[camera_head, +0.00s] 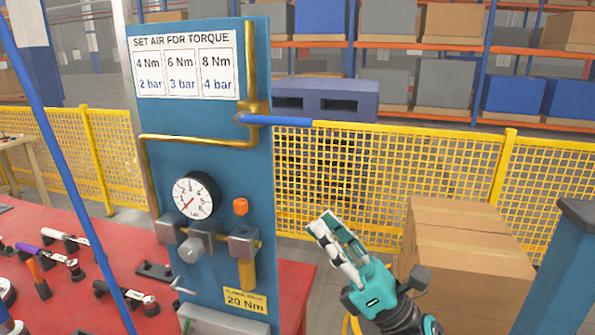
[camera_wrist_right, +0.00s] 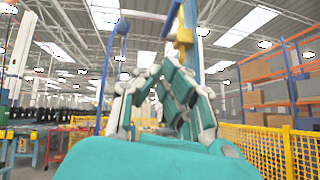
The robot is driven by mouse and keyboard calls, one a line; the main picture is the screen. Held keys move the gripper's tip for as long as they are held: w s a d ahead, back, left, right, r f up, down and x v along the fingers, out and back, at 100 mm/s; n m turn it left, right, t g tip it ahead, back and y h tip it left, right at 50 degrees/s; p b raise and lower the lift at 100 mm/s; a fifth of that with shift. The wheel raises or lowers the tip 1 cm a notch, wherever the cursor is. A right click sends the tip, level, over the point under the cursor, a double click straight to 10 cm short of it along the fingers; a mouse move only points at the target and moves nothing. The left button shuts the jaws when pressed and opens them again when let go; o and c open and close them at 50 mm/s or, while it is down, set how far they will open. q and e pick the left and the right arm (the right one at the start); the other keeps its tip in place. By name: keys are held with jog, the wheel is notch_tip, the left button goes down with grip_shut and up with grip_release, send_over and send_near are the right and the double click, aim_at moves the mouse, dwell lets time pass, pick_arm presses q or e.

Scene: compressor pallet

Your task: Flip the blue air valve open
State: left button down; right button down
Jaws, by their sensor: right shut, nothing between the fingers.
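The blue air valve handle (camera_head: 278,120) sticks out level to the right from the brass pipe (camera_head: 252,85) on the blue panel (camera_head: 190,155). It lies crosswise to the upright pipe. My right gripper (camera_head: 328,228) is below and to the right of the handle, apart from it, with its fingers pointing up and left. It is shut and empty. The wrist view shows its teal and grey fingers (camera_wrist_right: 168,72) from behind. A blue piece near the top left there cannot be told for sure as the handle. My left gripper is not in view.
The panel carries a pressure gauge (camera_head: 193,195), a regulator knob (camera_head: 190,249) and an orange button (camera_head: 240,207). A red table (camera_head: 120,240) with tools is at the left. Cardboard boxes (camera_head: 455,250) and a yellow fence (camera_head: 400,175) stand behind my right gripper.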

aim_at(276, 119)
jog(key=d+r+p+x, duration=0.2)
jog(key=p+x, duration=0.6)
jog(key=x, duration=0.4)
jog(key=shift+a+r, duration=0.15)
jog(key=shift+r, duration=0.05)
jog(key=shift+w, duration=0.15)
